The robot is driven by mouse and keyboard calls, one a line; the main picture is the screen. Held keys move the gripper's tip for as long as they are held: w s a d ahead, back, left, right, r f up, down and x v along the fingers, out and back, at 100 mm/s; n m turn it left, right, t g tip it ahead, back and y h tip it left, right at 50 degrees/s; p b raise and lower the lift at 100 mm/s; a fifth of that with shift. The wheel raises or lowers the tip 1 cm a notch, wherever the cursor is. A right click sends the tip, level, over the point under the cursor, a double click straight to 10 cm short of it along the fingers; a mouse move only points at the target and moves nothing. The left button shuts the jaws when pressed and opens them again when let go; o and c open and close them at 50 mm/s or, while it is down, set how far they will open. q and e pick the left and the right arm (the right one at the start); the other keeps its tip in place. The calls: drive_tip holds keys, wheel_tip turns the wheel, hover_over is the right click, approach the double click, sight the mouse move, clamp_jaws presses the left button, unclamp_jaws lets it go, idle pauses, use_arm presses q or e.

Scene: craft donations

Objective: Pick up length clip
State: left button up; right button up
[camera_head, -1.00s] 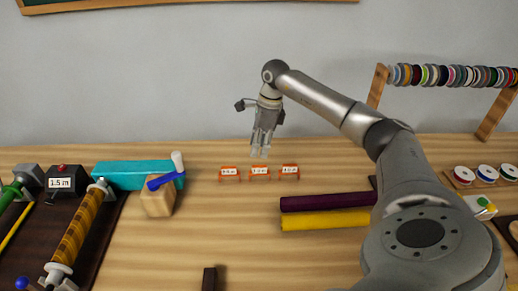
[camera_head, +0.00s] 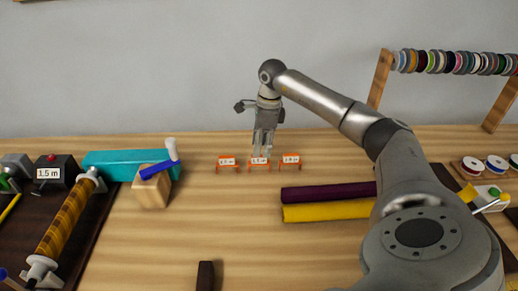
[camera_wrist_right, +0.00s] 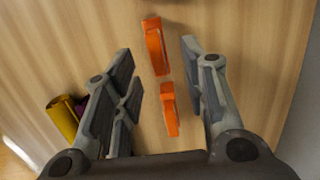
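Three orange length clips with white labels stand in a row on the table: left (camera_head: 227,163), middle (camera_head: 259,164) and right (camera_head: 290,162). The label print is too small to read surely. My right gripper (camera_head: 264,151) points down just above and behind the middle clip, its tips overlapping the clip's top edge in the head view. In the right wrist view my right gripper (camera_wrist_right: 158,55) is open. One orange clip (camera_wrist_right: 170,108) shows between its fingers, with another orange clip (camera_wrist_right: 155,48) farther up; neither is gripped. My left gripper is out of view.
A purple roll (camera_head: 328,192) and a yellow roll (camera_head: 328,212) lie right of the clips. A wooden block (camera_head: 152,188) with a blue-handled tool and a teal box (camera_head: 112,164) stand left. A spool rack (camera_head: 380,82) is at the right. The table front centre is mostly clear.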

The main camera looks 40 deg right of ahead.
sight(259, 163)
drive_tip(key=f+b, duration=0.1)
drive_tip(key=f, duration=0.1)
drive_tip(key=f+b, duration=0.1)
drive_tip(key=f, duration=0.1)
drive_tip(key=shift+w+a+b, duration=0.1)
drive_tip(key=shift+a+b, duration=0.2)
drive_tip(key=shift+a, duration=0.05)
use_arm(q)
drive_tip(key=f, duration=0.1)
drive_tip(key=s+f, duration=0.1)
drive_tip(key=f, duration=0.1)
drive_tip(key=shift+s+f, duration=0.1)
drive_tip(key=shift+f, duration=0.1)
use_arm(e)
drive_tip(key=shift+c, duration=0.5)
drive_tip(key=c, duration=0.8)
